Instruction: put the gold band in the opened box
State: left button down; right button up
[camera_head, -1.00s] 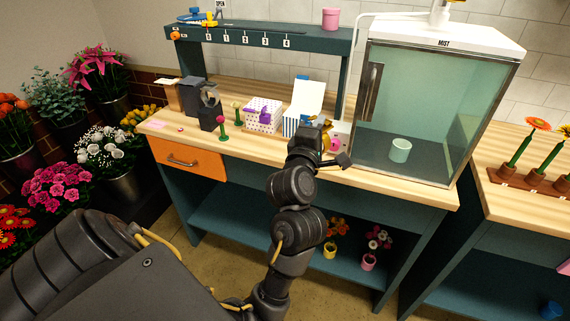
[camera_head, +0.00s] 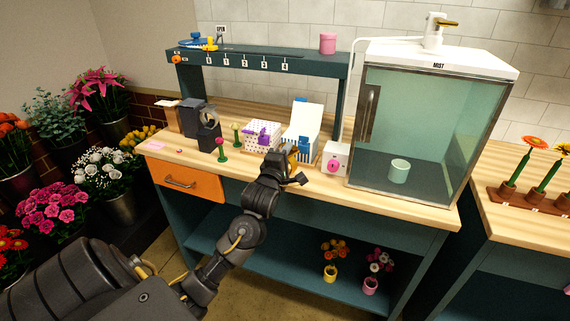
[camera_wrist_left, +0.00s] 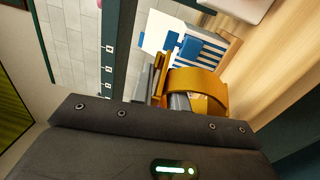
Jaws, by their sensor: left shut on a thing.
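The gold band (camera_wrist_left: 203,83) is a wide curved gold strip; in the left wrist view my left gripper (camera_wrist_left: 180,100) is shut on it. In the head view my left gripper (camera_head: 287,160) is at the table's front edge, just in front of the opened box, and only a bit of gold shows there. The opened box (camera_head: 298,140) has blue and white stripes and a raised white lid; it also shows just beyond the band in the left wrist view (camera_wrist_left: 205,50). The box's inside is hidden. My right gripper is not in view.
A white polka-dot box with a purple bow (camera_head: 262,135) stands left of the striped box. A white box with a pink round front (camera_head: 335,158) stands to its right, beside the glass mist cabinet (camera_head: 420,125). A small flower (camera_head: 222,150) stands further left.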

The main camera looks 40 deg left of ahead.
pick_arm(q)
jog(key=shift+w+a+f, duration=0.1)
jog(key=shift+a+f, duration=0.15)
jog(key=shift+f, duration=0.1)
jog(key=f, duration=0.3)
jog(key=shift+w+a+f+p, duration=0.1)
jog(key=shift+a+p, duration=0.2)
jog(key=shift+p, duration=0.05)
jog(key=shift+f, duration=0.25)
jog(key=shift+f, duration=0.15)
jog(key=c, duration=1.4)
grip_release()
jog(key=shift+o, duration=0.2)
